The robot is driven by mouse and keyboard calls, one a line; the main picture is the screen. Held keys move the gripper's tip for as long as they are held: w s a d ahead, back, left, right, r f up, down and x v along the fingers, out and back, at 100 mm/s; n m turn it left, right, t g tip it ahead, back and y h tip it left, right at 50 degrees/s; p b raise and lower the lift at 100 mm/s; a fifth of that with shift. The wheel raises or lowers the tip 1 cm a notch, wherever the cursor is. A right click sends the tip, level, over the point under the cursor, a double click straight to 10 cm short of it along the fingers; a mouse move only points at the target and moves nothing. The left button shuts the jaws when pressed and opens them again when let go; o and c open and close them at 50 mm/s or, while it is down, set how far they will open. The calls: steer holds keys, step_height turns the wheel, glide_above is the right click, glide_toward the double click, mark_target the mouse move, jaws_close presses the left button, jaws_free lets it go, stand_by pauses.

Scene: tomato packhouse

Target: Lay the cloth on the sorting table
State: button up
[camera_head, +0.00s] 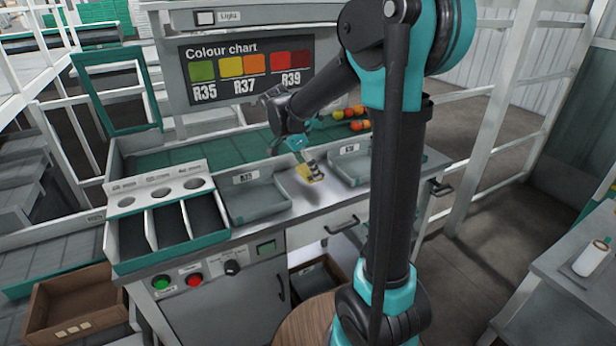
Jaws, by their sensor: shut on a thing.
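A small yellow cloth (304,174) is held in my gripper (312,166), which is shut on it. The cloth appears to hang a little above the sorting table (312,205), with a dark shadow on the pale top below it. It is between the grey tray marked R35 on the left and another grey tray on the right. The fingers are small in this view and partly hide the cloth.
The left grey tray (258,203) and right grey tray (349,170) flank the bare strip of tabletop. A three-slot divider box (113,243) stands at the left. Several tomatoes (358,125) lie on the green belt (228,149) behind. A colour chart (247,70) stands above.

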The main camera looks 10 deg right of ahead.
mark_target(305, 171)
steer(key=shift+f, duration=1.85)
steer(key=shift+f, duration=0.1)
steer(key=o, duration=1)
steer(key=v, duration=1.2)
